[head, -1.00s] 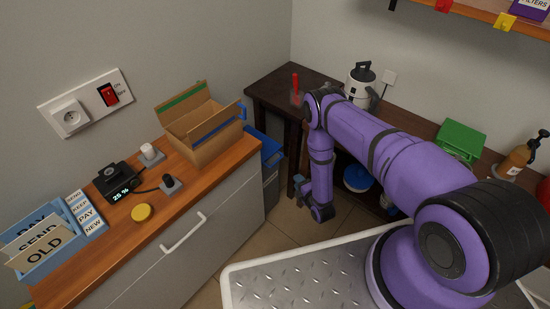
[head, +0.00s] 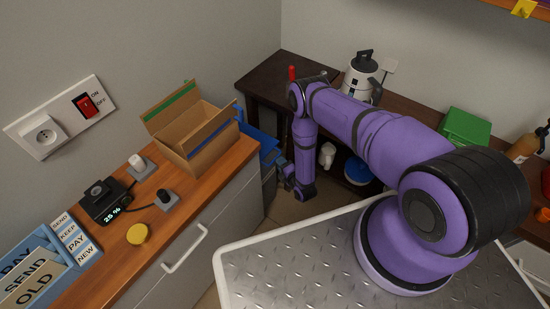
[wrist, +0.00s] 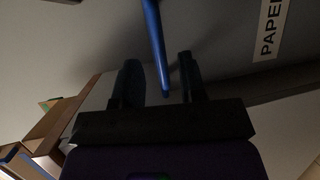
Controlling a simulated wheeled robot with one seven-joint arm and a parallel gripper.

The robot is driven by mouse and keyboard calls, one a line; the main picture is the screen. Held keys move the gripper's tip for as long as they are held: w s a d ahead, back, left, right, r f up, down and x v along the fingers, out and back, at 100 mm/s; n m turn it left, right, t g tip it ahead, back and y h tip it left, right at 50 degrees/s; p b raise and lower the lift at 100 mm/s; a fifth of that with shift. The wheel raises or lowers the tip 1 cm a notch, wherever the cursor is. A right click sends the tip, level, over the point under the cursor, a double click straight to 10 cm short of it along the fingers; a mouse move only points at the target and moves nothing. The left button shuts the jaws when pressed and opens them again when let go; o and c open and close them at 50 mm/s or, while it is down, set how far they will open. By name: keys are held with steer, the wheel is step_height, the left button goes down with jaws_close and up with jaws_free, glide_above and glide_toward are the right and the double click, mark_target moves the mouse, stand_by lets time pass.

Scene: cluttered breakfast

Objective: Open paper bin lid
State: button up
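The paper bin (head: 269,186) is a grey bin with a blue lid (head: 262,140). It stands on the floor between the wooden-topped cabinet and the dark table, partly hidden by my arm. My gripper (head: 279,163) is low beside the bin, at its right side near the lid. In the wrist view my gripper (wrist: 160,84) is open, with its two dark fingers apart. The lid's thin blue edge (wrist: 156,45) reaches down between the fingers, with a gap visible on both sides. A "PAPER" label (wrist: 271,28) shows at the upper right there.
A cardboard box (head: 195,140) stands on the cabinet top (head: 140,205) close to the bin. The dark table (head: 285,75) with a white kettle (head: 360,75) is behind my arm. A white jug (head: 327,155) and a blue round item (head: 357,170) are beneath it.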

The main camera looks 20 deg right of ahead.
steer(key=shift+x, duration=2.5)
jaws_close()
